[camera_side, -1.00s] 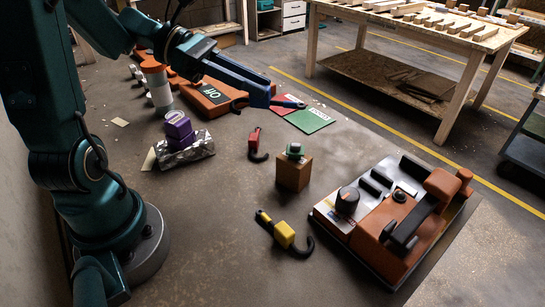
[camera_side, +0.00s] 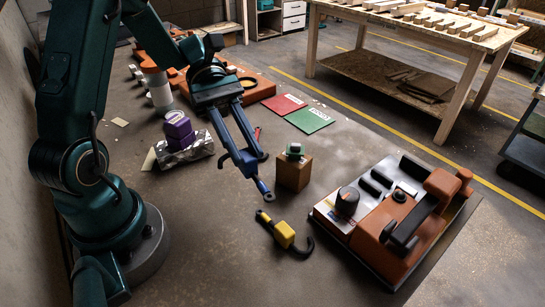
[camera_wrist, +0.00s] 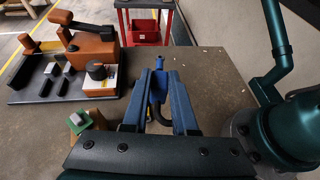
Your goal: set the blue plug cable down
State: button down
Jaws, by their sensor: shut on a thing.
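The blue plug cable (camera_side: 262,186) has a blue body with a slim tip pointing down toward the front and a dark curled cable. It also shows between the fingers in the wrist view (camera_wrist: 158,86). My gripper (camera_side: 249,158) has long blue fingers and is shut on the blue plug; it also shows in the wrist view (camera_wrist: 160,92). In the side view the plug appears left of a brown block and behind the yellow plug cable. Its height above the table is hard to tell. The fingers hide part of its body.
A yellow plug cable (camera_side: 285,234) lies on the table in front. A brown block (camera_side: 294,174) bears a green-topped piece (camera_side: 295,150). A red plug (camera_side: 257,131) is mostly hidden. An orange machine (camera_side: 395,215) stands right; a purple block (camera_side: 178,127) sits on foil left. The front-left table is clear.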

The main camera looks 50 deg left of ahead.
jog(key=s+a+f+m+g+y, duration=0.1)
jog(key=s+f+m+g+y, duration=0.1)
jog(key=m+y, duration=0.3)
jog(key=s+a+f+m+g+y, duration=0.2)
jog(key=m+g+y, duration=0.2)
jog(key=m+g, duration=0.1)
jog(key=s+a+f+m+g+y, duration=0.1)
jog(key=s+f+m+g+y, duration=0.1)
jog(key=m, duration=0.5)
jog(key=shift+s+a+f+m+g+y, duration=0.15)
jog(key=shift+s+a+g+y, duration=0.1)
jog(key=shift+g+y, duration=0.5)
jog(key=shift+s+a+f+m+g+y, duration=0.15)
jog(key=shift+g+y, duration=0.3)
jog(key=shift+y, duration=0.6)
jog(key=w+a+r+m+t+y, duration=0.2)
jog(key=w+m+t+y, duration=0.6)
jog(key=m+t+y, duration=0.7)
jog(key=shift+d+f+m+g+h, duration=0.1)
jog(key=shift+f+m+g+h, duration=0.3)
jog(key=shift+f, duration=0.6)
jog(key=shift+d+f+m+g+h, duration=0.15)
jog(key=shift+f+h, duration=0.45)
jog(key=shift+f, duration=0.45)
jog(key=shift+a+f+m+g+h, duration=0.1)
jog(key=shift+f+m+g+h, duration=0.3)
jog(key=shift+f, duration=0.6)
jog(key=shift+f, duration=0.6)
jog(key=c, duration=0.6)
grip_release()
